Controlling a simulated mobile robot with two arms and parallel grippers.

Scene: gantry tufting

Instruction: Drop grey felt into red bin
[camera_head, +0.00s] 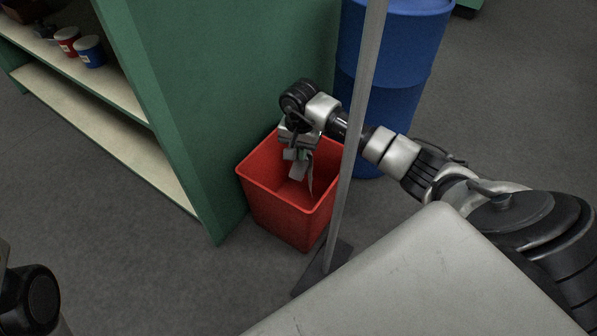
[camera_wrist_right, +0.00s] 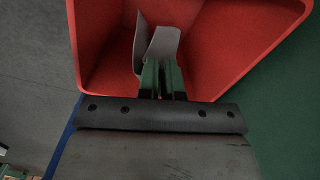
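The red bin (camera_head: 273,215) stands on the floor against the green shelf unit's end panel. My right gripper (camera_head: 297,157) points down into the bin's open top. Its green fingers (camera_wrist_right: 163,78) are close together in the right wrist view, shut on the grey felt (camera_wrist_right: 163,43). The felt is thin and bent, with one part hanging past the fingertips, and it also shows in the head view (camera_head: 309,178) inside the bin's rim. The bin fills the top of the wrist view (camera_wrist_right: 225,45). The bin's floor is partly hidden. My left gripper is out of view.
A grey upright post (camera_head: 352,130) on a flat dark foot (camera_head: 322,268) stands right beside the bin, in front of my right arm. A blue drum (camera_head: 395,60) stands behind. The green shelf unit (camera_head: 230,90) borders the left, with small cans on it.

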